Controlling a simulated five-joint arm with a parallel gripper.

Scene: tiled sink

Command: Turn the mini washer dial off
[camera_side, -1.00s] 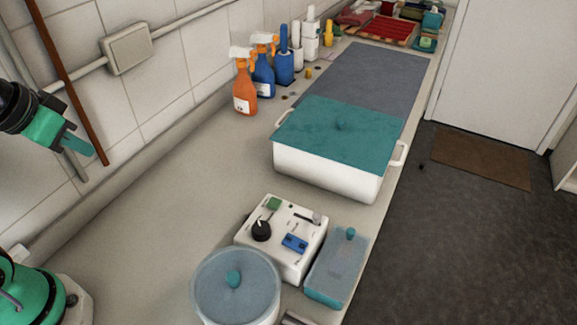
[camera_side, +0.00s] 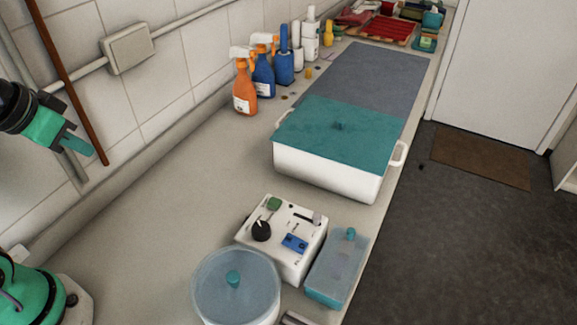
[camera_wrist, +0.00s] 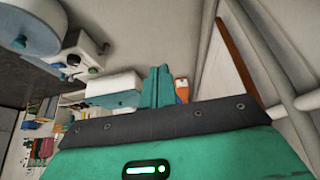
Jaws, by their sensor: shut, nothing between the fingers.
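The mini washer (camera_side: 283,240) is a white box on the counter, with a black dial (camera_side: 261,230) on its top left, a green button, a blue part and small slots. It also shows in the wrist view (camera_wrist: 86,51), at the upper left. My gripper (camera_side: 78,145) is in the side view at the far left, raised in front of the tiled wall and well apart from the washer. Its teal fingers (camera_wrist: 157,86) are shut together with nothing between them. The dial's exact pointer direction is too small to read.
A round lidded pot (camera_side: 236,297) stands in front of the washer and a lidded box (camera_side: 338,268) to its right. A large white basin with a teal lid (camera_side: 335,130) is behind. Spray bottles (camera_side: 244,90) line the wall. The counter's left middle is clear.

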